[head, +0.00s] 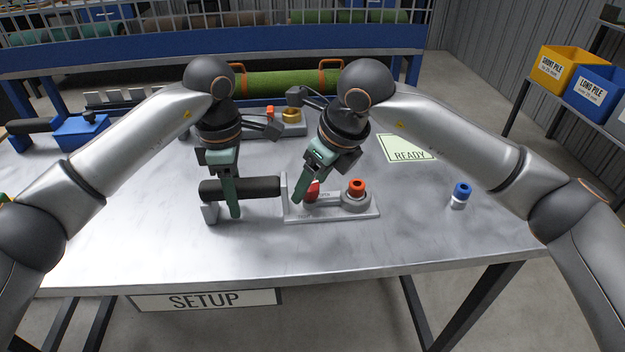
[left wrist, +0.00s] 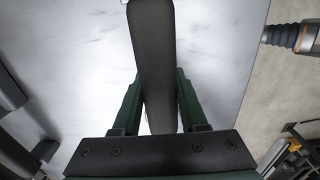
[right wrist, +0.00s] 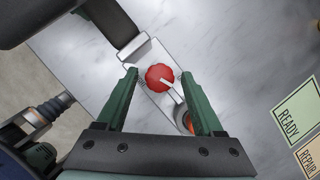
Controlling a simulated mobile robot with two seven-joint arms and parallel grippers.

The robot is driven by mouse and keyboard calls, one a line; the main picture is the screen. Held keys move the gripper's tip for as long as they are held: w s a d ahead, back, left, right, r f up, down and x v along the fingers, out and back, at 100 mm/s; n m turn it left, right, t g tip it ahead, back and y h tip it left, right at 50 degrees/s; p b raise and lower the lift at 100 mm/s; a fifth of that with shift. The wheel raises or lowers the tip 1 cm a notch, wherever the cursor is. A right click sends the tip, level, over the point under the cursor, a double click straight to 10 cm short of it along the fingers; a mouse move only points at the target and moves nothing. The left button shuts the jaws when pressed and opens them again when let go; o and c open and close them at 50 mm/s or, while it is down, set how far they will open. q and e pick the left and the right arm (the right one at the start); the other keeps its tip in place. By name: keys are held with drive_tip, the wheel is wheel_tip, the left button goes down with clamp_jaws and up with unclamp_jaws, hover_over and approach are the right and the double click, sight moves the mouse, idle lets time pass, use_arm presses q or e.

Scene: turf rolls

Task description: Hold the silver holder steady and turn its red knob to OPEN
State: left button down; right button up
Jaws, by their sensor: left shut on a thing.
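The silver holder (head: 343,214) lies on the metal table, with a black handle (head: 262,187) reaching left from its upright end plate. My left gripper (head: 232,212) is shut on that handle. In the left wrist view the handle (left wrist: 153,65) runs between the two green fingers. The red knob (head: 312,190) sits on the holder, partly hidden by my right gripper (head: 300,200). In the right wrist view the red knob (right wrist: 159,77) shows a pale pointer toward the lower right. The right fingers stand open on either side of it, with gaps. I cannot read any OPEN mark.
An orange-topped round fitting (head: 356,188) stands on the holder's right end. A blue-capped small cylinder (head: 461,195) stands farther right. A READY card (head: 407,149) lies behind. Another fixture with a brass part (head: 291,115) is at the back. The table's front is clear.

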drive_tip(key=v, duration=1.2)
drive_tip(key=shift+a, duration=0.1)
use_arm(q)
drive_tip(key=shift+c, duration=1.8)
unclamp_jaws()
drive_tip(key=shift+r, duration=0.1)
